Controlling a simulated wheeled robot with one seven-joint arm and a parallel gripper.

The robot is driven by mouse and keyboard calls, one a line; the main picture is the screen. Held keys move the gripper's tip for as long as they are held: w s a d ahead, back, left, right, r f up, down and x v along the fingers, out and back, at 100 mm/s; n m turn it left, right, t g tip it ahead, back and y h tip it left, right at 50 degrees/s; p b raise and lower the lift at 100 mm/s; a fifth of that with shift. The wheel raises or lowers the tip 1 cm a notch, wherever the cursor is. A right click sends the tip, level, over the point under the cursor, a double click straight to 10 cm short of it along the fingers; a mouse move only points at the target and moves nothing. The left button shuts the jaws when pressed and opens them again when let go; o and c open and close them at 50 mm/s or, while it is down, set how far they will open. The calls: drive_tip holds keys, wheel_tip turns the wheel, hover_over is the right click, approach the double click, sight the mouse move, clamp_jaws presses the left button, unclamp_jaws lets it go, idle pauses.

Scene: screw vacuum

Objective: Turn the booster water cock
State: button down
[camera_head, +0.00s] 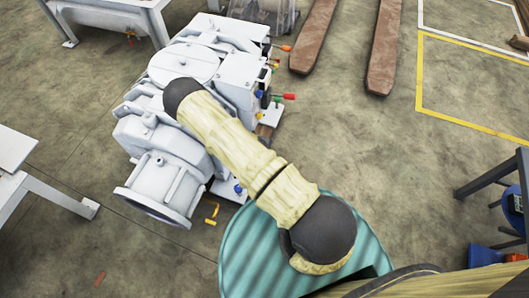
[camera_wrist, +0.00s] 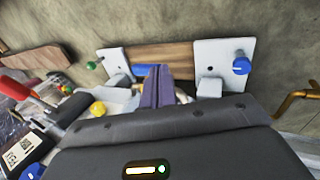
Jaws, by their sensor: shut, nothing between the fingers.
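The white vacuum pump machine (camera_head: 185,75) stands under my arm in the head view, with small coloured valve handles along its right side. I cannot tell which one is the booster water cock. In the wrist view, my gripper (camera_wrist: 157,70) is shut and empty, fingers together, pointing at the pump's lower edge. A blue handle (camera_wrist: 152,71) shows just behind the fingertips, partly hidden; I cannot tell whether they touch. A blue knob (camera_wrist: 241,66) is at right, a green knob (camera_wrist: 91,65) at left, and a yellow knob (camera_wrist: 97,109) lower left. My arm hides the gripper in the head view.
A red-handled lever (camera_wrist: 20,89) is at the left of the wrist view. A yellow bent pipe (camera_wrist: 296,98) is at right; it also shows near the pump foot (camera_head: 211,213). Rusty beams (camera_head: 384,50) lie on the floor.

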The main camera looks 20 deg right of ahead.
drive_tip(key=shift+w+d+r+p, duration=0.15)
drive_tip(key=shift+r+p, duration=0.25)
drive_tip(key=shift+r, duration=0.3)
drive_tip(key=shift+r, duration=0.15)
drive_tip(key=s+a+r+p, duration=0.5)
drive_tip(key=s+a+r, duration=0.1)
drive_tip(key=s+r, duration=0.1)
drive_tip(key=shift+r, duration=0.2)
drive_tip(key=shift+a, duration=0.1)
idle(0.5)
